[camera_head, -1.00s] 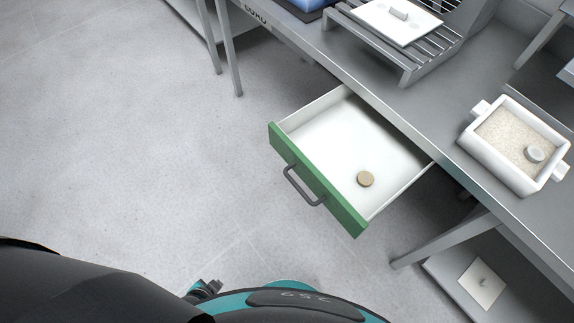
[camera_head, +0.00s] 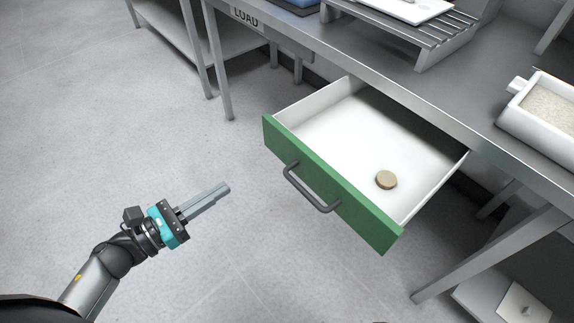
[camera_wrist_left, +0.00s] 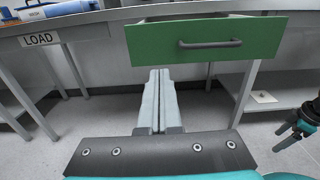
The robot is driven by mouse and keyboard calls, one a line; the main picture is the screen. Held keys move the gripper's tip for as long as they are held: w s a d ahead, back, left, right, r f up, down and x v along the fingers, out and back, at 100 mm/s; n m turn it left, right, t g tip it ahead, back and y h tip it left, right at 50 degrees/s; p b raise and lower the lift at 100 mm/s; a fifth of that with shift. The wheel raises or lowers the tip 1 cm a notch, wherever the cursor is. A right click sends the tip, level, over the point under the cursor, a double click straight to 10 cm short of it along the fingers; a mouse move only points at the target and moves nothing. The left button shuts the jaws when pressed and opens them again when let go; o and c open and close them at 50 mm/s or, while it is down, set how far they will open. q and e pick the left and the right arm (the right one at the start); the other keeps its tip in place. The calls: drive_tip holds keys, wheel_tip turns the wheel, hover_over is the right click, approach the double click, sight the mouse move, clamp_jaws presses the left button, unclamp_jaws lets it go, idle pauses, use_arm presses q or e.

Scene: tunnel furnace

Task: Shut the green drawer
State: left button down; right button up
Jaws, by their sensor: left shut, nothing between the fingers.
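The green drawer (camera_head: 330,183) stands pulled out from under the grey bench in the head view.
The grey bench (camera_head: 440,100) runs above the drawer, with a slatted rack (camera_head: 445,50) and a white box of granules (camera_head: 545,110) on it. A bench leg (camera_head: 490,255) stands right of the drawer. The floor in front is clear.

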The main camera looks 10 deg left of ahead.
sight(284, 150)
use_arm(q)
drive_tip(key=b+x, duration=0.1)
drive_tip(key=x, duration=1.2)
drive_tip(key=shift+s, duration=0.1)
drive_tip(key=shift+w+d, duration=0.35)
drive_tip(key=shift+w, duration=0.1)
use_arm(e)
drive_tip(key=shift+w+a+r, duration=0.3)
drive_tip(key=shift+w+r, duration=0.1)
drive_tip(key=shift+r, duration=0.2)
drive_tip(key=shift+w+a+r, duration=0.25)
drive_tip(key=shift+w+r, duration=0.1)
drive_tip(key=shift+r, duration=0.2)
use_arm(q)
drive_tip(key=shift+r, duration=0.1)
